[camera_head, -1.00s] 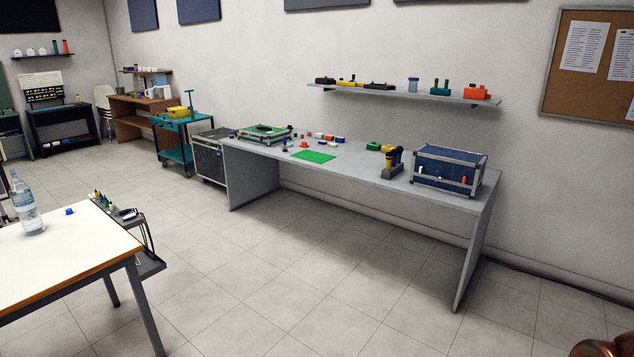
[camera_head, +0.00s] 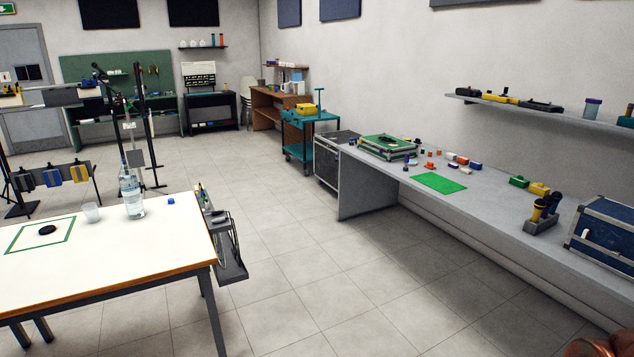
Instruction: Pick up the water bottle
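The water bottle (camera_head: 132,196) is clear plastic with a pale label and stands upright on the white table (camera_head: 130,262) at the left. A clear cup (camera_head: 91,212) stands just left of it, and a small blue object (camera_head: 171,201) lies to its right. A copper-coloured rounded part shows at the bottom right corner; I cannot tell what it is. My gripper is not in view.
A dark side rack (camera_head: 228,250) hangs at the white table's right end. Open tiled floor (camera_head: 300,275) lies between it and the long grey workbench (camera_head: 455,205) on the right. Stands with coloured bins are behind the table.

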